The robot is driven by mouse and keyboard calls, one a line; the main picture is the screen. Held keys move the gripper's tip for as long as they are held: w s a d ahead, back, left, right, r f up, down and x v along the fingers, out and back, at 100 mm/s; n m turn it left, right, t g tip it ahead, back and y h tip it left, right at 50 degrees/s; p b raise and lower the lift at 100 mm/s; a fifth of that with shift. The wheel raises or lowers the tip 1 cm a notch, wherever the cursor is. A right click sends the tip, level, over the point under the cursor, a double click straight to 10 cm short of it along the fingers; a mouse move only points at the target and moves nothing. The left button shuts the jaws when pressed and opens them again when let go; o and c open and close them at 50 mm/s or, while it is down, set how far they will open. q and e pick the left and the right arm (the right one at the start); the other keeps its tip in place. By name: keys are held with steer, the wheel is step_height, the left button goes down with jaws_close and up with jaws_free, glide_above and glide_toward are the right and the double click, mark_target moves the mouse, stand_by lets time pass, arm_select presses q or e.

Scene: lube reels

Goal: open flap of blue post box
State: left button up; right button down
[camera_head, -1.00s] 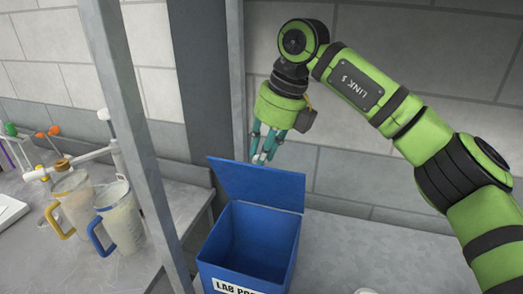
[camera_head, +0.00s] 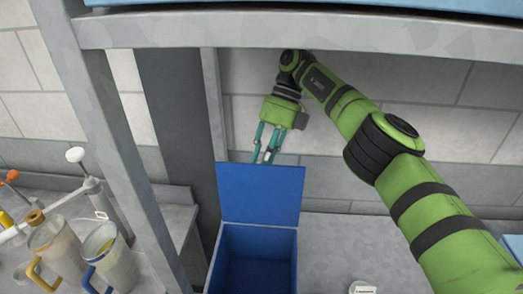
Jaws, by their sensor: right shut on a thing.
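The blue post box (camera_head: 262,236) stands at the lower middle of the head view, its lower front cut off by the picture edge. Its blue flap (camera_head: 260,195) is raised at the back, standing roughly upright, and the inside of the box shows. My right gripper (camera_head: 267,160), with teal fingers, points down at the flap's top edge. It is shut on the flap; the edge hides the very fingertips. My left gripper is not in view.
A grey upright post (camera_head: 115,150) stands left of the box, and a grey beam (camera_head: 300,30) crosses above. Two jugs, one yellow-handled (camera_head: 58,246) and one blue-handled (camera_head: 112,258), stand at left. The grey counter (camera_head: 335,235) right of the box looks mostly clear.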

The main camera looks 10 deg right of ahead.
step_height(320, 180, down, 2)
steer(key=shift+w+d+f+g, duration=0.15)
steer(key=shift+f+g, duration=0.05)
steer(key=shift+g, duration=0.1)
steer(key=c, duration=1)
jaws_free()
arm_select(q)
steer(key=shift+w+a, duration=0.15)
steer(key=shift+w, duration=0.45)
arm_select(e)
steer(key=shift+w+f, duration=0.1)
steer(key=shift+w, duration=0.25)
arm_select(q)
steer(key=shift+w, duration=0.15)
